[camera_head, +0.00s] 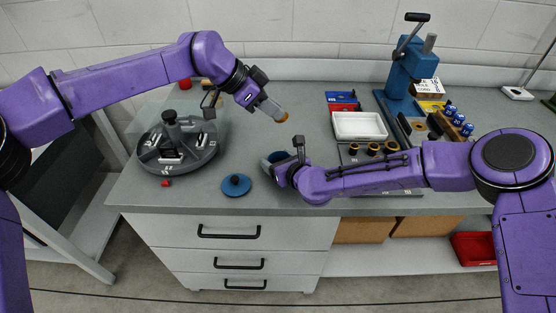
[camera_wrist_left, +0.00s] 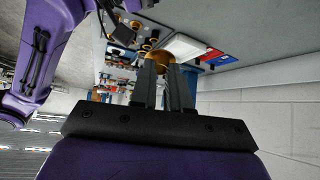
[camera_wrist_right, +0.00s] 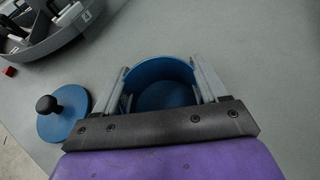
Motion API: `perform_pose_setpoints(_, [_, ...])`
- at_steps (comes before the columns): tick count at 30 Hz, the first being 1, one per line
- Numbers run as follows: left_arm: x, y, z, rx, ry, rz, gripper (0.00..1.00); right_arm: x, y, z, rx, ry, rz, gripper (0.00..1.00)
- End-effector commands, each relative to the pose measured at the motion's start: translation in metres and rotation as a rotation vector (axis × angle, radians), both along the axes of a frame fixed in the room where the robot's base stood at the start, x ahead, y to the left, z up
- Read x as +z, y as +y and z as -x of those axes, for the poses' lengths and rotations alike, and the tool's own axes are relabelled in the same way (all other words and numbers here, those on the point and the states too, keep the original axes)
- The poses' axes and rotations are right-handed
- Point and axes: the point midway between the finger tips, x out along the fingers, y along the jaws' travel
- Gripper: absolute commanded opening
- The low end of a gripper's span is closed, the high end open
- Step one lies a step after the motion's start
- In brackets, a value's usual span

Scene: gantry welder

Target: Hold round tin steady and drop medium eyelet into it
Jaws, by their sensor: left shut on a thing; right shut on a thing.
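The round tin is a blue open cup (camera_wrist_right: 165,85) standing on the bench; its inside looks empty in the right wrist view. My right gripper (camera_wrist_right: 160,80) is shut on its sides; in the head view the tin (camera_head: 275,158) is partly hidden by the gripper (camera_head: 284,160). My left gripper (camera_head: 277,113) is up above the bench, behind and above the tin, shut on a brass-coloured eyelet (camera_head: 282,117). The eyelet (camera_wrist_left: 158,60) also shows between the fingertips in the left wrist view. It is apart from the tin.
A blue lid with a black knob (camera_head: 236,185) lies left of the tin. A grey round carousel (camera_head: 178,150) stands further left, with a small red piece (camera_head: 166,183) before it. A white tray (camera_head: 359,126), brass rings (camera_head: 372,149) and a blue press (camera_head: 404,75) stand right.

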Motion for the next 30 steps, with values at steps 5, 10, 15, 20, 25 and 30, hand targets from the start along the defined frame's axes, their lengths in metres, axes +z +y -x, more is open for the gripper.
perform_pose_setpoints(5, [-0.013,0.000,0.000,-0.001,0.001,0.000,0.00,0.000,0.000,0.000,0.000,-0.001,-0.001,0.42])
perform_pose_setpoints(10, [-0.025,0.000,0.000,-0.001,0.001,0.000,0.00,0.000,0.000,0.000,0.000,-0.001,-0.001,0.42])
perform_pose_setpoints(15, [-0.037,0.000,0.000,-0.001,0.001,0.000,0.00,0.000,0.000,0.000,0.000,-0.001,-0.001,0.42])
perform_pose_setpoints(20, [-0.048,0.000,0.000,-0.001,0.001,0.000,0.00,0.000,0.000,0.000,0.000,-0.001,-0.001,0.42])
perform_pose_setpoints(25, [-0.060,0.000,0.000,-0.001,0.001,0.000,0.00,0.000,0.000,0.000,0.000,-0.001,-0.001,0.42])
perform_pose_setpoints(30, [-0.072,0.000,0.000,0.000,0.001,0.000,0.00,0.000,0.000,0.000,0.000,-0.001,-0.001,0.42])
